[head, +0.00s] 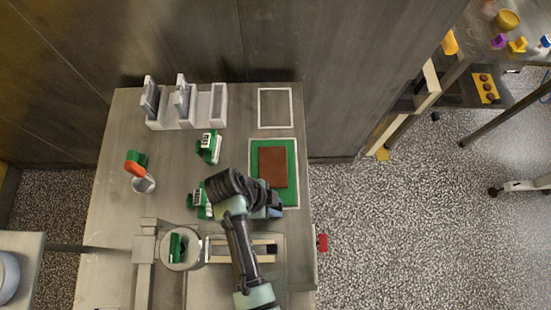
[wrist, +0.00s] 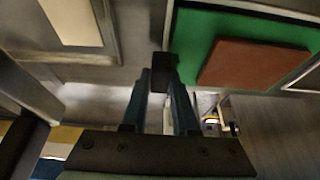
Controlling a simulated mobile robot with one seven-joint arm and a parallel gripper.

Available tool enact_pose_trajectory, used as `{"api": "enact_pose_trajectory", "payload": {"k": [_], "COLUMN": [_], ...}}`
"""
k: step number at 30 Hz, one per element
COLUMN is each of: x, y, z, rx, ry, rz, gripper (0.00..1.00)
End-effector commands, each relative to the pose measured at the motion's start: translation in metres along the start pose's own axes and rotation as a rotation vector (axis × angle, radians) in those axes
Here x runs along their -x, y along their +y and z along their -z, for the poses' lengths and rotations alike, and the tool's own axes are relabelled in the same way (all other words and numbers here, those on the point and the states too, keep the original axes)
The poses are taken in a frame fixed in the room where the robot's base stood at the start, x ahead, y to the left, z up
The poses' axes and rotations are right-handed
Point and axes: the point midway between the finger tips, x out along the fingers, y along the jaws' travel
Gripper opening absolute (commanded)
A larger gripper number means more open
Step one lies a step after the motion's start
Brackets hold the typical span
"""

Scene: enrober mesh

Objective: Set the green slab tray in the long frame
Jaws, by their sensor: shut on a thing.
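The green slab tray (head: 254,150) carries a flat brown slab (head: 273,167) and lies at the right side of the steel table. A long white-outlined frame (wrist: 265,10) shows around its edges; in the wrist view a strip of bare steel shows between tray and line on some sides. My gripper (wrist: 165,75) is shut at the near edge of the tray, on a dark piece that seems to be its grip. In the head view my wrist covers the tray's lower left corner and hides the fingertips. I cannot tell whether the tray rests fully flat.
A smaller empty white frame (head: 275,108) lies behind the tray. A grey rack (head: 187,108) stands at the back left. Green-and-white pieces (head: 209,147), a cup with an orange-topped item (head: 144,183) and a round-topped fixture (head: 181,249) stand to the left.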

Motion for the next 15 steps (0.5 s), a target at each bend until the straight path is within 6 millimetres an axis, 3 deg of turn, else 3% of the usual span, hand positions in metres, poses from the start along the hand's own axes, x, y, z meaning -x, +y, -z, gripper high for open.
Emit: {"api": "enact_pose_trajectory", "payload": {"k": [15], "x": [-0.0075], "y": [-0.0005], "z": [-0.0032], "rx": [-0.001], "ry": [0.000], "rz": [0.002], "gripper": [0.00]}}
